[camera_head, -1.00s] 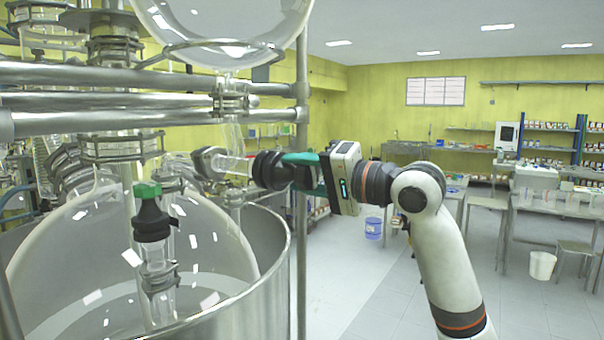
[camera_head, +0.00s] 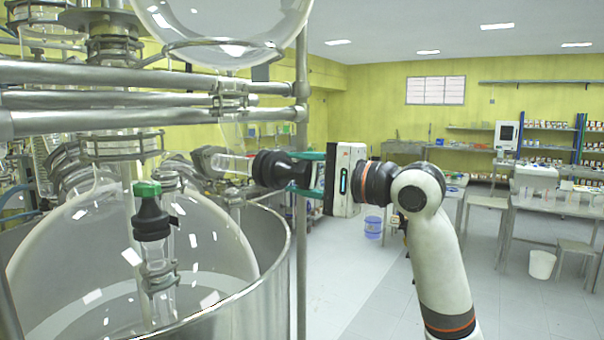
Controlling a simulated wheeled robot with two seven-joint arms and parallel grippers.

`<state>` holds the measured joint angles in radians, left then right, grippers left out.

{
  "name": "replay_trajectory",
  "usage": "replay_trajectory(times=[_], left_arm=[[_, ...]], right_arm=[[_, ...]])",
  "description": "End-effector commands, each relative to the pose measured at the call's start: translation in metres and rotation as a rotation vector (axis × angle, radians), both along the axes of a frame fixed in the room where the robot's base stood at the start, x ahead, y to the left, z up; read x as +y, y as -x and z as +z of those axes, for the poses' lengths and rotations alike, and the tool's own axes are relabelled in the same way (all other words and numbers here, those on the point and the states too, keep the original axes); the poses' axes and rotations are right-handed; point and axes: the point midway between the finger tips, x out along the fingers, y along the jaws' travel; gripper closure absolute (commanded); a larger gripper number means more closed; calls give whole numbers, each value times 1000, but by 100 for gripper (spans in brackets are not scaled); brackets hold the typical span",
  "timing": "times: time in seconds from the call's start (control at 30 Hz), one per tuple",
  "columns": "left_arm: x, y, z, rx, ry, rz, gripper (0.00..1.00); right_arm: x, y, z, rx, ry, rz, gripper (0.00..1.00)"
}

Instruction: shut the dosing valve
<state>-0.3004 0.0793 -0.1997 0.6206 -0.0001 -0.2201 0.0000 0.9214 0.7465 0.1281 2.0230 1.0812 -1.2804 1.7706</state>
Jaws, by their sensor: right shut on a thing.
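My right gripper (camera_head: 302,172), with teal fingers, is shut on the outer end of this valve. The fingers sit one above and one below, and they partly hide the valve's end. A second valve, upright and black with a green top (camera_head: 151,218), stands on a glass neck over the large vessel at lower left. I cannot tell by any label which one is the dosing valve. My left gripper is not in view.
A glass reactor in a steel vessel (camera_head: 268,250) fills the lower left. Horizontal steel bars (camera_head: 120,75) and a vertical post (camera_head: 302,250) stand close to the right gripper. Open floor lies right, with benches, a white bucket (camera_head: 541,264) and a blue bucket (camera_head: 373,227) farther back.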

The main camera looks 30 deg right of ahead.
Motion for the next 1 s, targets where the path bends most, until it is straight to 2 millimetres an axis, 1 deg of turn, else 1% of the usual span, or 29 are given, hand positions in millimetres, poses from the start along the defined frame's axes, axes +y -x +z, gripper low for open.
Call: replay_trajectory(times=[0.3, 0.33, 0.43, 0.77, 0.87, 0.97, 1.0], left_arm=[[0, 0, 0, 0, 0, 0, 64], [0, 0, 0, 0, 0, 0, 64], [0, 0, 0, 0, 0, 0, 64], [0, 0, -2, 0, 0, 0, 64], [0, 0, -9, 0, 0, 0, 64], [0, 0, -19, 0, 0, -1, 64], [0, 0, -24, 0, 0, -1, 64]], right_arm=[[-1, 0, 0, -1, 0, -2, 78], [-1, 0, 0, -1, 0, -2, 50], [0, 0, 0, -1, 0, -1, 34], [-1, 2, -1, 0, 1, -1, 33], [-5, 11, -2, -3, 2, -3, 33], [-12, 27, -5, -3, 3, -5, 33], [-16, 35, -5, -5, 2, -4, 33]])
